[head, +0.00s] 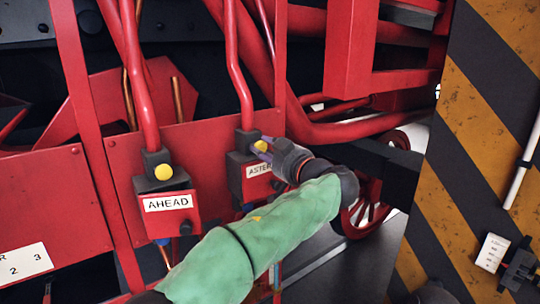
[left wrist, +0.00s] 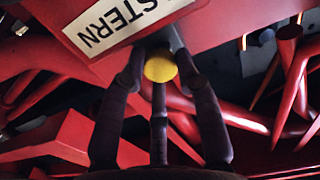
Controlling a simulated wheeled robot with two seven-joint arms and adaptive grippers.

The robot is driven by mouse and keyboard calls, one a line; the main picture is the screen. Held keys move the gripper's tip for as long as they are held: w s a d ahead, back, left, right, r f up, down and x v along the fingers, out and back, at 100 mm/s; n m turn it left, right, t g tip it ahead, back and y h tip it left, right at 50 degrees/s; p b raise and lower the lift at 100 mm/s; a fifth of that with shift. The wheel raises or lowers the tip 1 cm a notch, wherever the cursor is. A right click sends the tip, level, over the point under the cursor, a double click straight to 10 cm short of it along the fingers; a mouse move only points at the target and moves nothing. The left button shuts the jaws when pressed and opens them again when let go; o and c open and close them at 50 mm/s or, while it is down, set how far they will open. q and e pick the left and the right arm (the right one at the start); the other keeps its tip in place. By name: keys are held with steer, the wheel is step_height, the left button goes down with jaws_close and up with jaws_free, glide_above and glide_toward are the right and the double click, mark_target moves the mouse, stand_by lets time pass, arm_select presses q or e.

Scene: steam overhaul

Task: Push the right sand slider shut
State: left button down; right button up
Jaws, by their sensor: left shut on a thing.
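The right sand slider (head: 261,146) is a yellow round knob on a dark block, above a red box whose label reads "ASTER", the rest hidden. My left gripper (head: 268,149) comes in from the right of it, with its fingertips at the knob and shut on the slider. In the left wrist view the yellow knob (left wrist: 160,67) sits between the dark fingers (left wrist: 160,85), below the white label (left wrist: 112,20). The fingers cover part of the block, so how far the slider is in cannot be told.
To the left is a similar red box labelled "AHEAD" (head: 168,203) with its own yellow knob (head: 163,172). Red pipes (head: 237,60) run down to both boxes. A red handwheel (head: 372,205) is behind my left forearm. A striped panel (head: 480,140) stands at the right.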

arm_select(q)
steer(key=shift+a+r, duration=0.2)
steer(key=shift+r, duration=0.25)
steer(key=c, duration=1)
jaws_free()
steer(key=shift+o, duration=0.5)
steer(key=shift+w+f, duration=0.2)
steer(key=shift+s+d+f, duration=0.1)
